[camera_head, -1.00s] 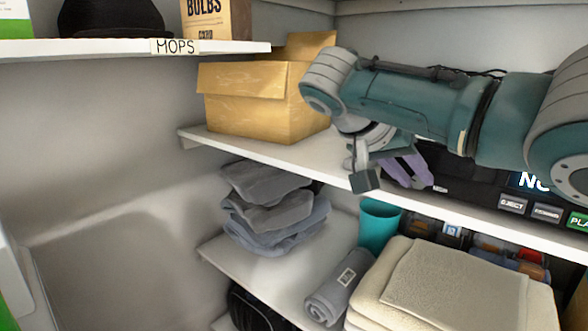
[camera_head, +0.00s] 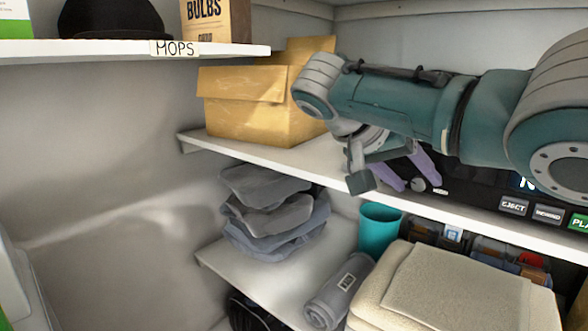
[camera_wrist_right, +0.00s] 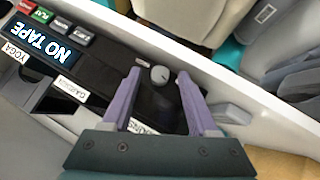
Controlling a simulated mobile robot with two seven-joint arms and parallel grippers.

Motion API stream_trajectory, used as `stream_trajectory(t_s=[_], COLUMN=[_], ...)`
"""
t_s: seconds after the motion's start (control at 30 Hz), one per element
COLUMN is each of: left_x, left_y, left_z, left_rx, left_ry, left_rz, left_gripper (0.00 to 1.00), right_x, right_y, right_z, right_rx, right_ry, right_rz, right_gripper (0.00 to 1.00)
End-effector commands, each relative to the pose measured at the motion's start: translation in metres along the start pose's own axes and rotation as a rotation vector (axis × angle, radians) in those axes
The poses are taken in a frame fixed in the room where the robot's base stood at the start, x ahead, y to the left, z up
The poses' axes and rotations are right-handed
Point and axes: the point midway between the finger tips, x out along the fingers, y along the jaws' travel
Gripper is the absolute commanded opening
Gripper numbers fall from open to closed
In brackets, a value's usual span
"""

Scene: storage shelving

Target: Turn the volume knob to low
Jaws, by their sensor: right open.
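The volume knob (camera_wrist_right: 160,74) is a small round grey knob on the front of a black tape player (camera_wrist_right: 100,60). In the head view the knob (camera_head: 418,185) shows between the purple fingertips. My right gripper (camera_head: 421,181) is open, with one finger on either side of the knob. The wrist view shows a gap between the knob and each finger; how far the tips are from the panel is unclear. The player's upper part is hidden behind my right arm in the head view. My left gripper is not in view.
The player stands on a white shelf (camera_head: 480,217) beside a cardboard box (camera_head: 250,105). Its front has several buttons, including EJECT (camera_head: 513,206). The shelf below holds folded grey cloths (camera_head: 270,215), a teal cup (camera_head: 379,228) and beige towels (camera_head: 455,290).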

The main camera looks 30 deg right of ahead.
Motion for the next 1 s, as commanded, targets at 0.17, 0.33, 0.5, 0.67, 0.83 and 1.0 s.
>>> stream_trajectory(t_s=[0.17,0.33,0.5,0.67,0.83,1.0], left_x=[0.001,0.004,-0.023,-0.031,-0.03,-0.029], left_y=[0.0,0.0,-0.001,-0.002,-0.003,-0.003], left_z=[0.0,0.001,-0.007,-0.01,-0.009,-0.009], left_rx=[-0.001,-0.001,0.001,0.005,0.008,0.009], left_ry=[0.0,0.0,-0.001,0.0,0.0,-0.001], left_rz=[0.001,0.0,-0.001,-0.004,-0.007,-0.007], left_gripper=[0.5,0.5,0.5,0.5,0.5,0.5], right_x=[-0.016,-0.051,-0.086,-0.099,-0.099,-0.099], right_y=[-0.001,-0.002,0.002,0.001,0.0,0.0], right_z=[0.0,0.0,-0.003,-0.001,0.0,0.001], right_rx=[0.001,0.001,-0.003,-0.002,0.0,0.001], right_ry=[0.001,0.002,-0.003,-0.001,-0.001,0.001], right_rz=[-0.005,-0.007,-0.002,0.0,0.001,0.0], right_gripper=[0.59,0.59,0.59,0.59,0.59,0.59])
